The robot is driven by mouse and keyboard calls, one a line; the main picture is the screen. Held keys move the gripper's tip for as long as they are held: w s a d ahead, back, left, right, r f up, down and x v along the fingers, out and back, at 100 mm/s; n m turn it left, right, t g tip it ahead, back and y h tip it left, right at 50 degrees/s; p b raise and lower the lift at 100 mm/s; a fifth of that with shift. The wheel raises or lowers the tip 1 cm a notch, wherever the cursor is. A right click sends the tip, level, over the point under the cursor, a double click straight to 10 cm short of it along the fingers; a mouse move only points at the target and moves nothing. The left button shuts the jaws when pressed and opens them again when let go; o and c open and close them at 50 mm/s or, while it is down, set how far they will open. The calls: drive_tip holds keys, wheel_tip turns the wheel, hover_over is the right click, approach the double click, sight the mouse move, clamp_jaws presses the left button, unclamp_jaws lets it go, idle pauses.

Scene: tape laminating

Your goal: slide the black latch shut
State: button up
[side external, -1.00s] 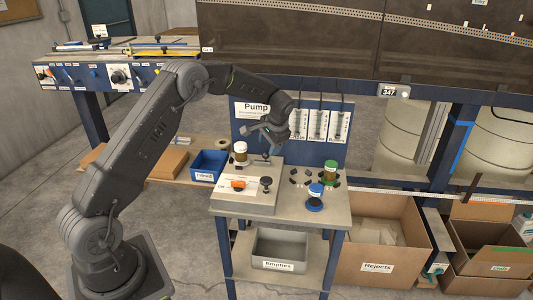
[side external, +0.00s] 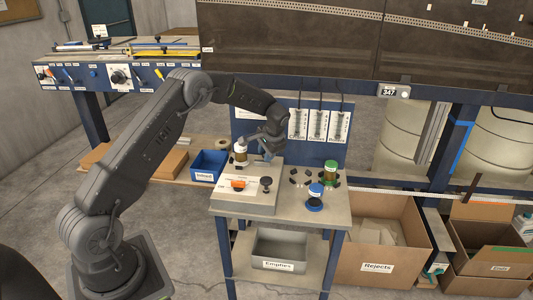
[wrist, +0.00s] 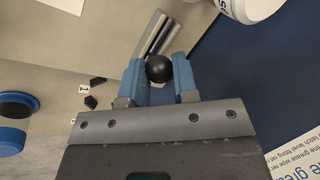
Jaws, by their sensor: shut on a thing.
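The black latch knob (wrist: 159,69) is a round black ball beside a bright metal rod (wrist: 152,32) in the wrist view. My gripper (wrist: 161,78) has its blue fingertips on either side of the ball and is shut on it. In the side view my gripper (side external: 264,151) is low at the back of the bench, behind the grey box, and hides the latch there. The wrist view does not show the latch's far end clearly.
A white-capped jar (side external: 240,156) stands just left of my gripper. On the grey box (side external: 240,201) are an orange part (side external: 238,184) and a black knob (side external: 266,182).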

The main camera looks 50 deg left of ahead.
clamp_jaws()
drive_tip(key=shift+s+a, duration=0.95)
drive_tip(key=shift+a, duration=0.05)
drive_tip(key=o, duration=0.6)
unclamp_jaws()
drive_tip(key=shift+d+r, duration=0.1)
drive_tip(key=v, duration=1.3)
drive_tip(key=shift+r, duration=0.35)
